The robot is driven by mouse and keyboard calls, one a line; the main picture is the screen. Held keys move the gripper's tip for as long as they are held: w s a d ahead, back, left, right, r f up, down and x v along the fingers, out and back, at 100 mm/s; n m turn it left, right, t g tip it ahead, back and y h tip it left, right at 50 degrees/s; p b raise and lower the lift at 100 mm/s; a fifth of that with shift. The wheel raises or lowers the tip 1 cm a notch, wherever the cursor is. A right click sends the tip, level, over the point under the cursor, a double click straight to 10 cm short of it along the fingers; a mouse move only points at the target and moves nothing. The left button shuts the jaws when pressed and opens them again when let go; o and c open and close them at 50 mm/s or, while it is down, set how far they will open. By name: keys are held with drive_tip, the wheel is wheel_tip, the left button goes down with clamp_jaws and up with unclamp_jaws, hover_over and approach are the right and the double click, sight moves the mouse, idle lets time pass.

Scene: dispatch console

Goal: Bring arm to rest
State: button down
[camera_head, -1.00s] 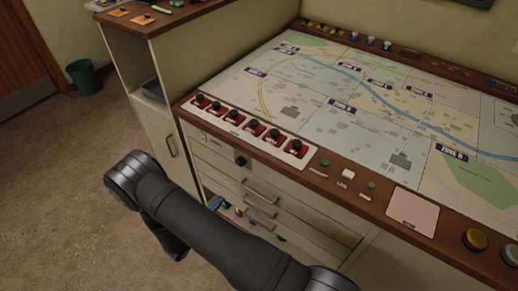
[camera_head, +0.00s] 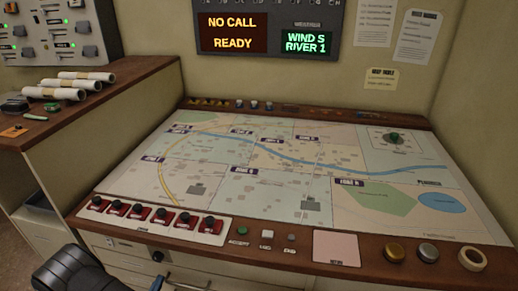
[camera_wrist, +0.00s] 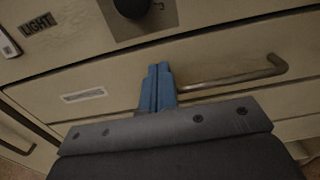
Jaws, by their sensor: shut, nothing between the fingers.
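My gripper (camera_wrist: 157,72) is in the middle of the wrist view. Its two blue fingers are pressed together with nothing between them. They are in front of the drawer fronts of the console, beside a metal bar handle (camera_wrist: 235,80) and below a dark round knob (camera_wrist: 131,7). I cannot tell whether they touch the drawer. In the head view a dark link of my arm shows at the lower left, and a small blue part of the gripper (camera_head: 158,282) shows below the console's front edge. The rest of it is out of that view.
The console has a map top (camera_head: 300,180), a row of red switches (camera_head: 160,215) along its front edge and a tape roll (camera_head: 472,258) at right. A side cabinet with rolled papers (camera_head: 70,84) stands at left. The display (camera_head: 232,33) reads "NO CALL READY".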

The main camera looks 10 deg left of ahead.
sight(167, 267)
drive_tip(key=shift+w, duration=1.95)
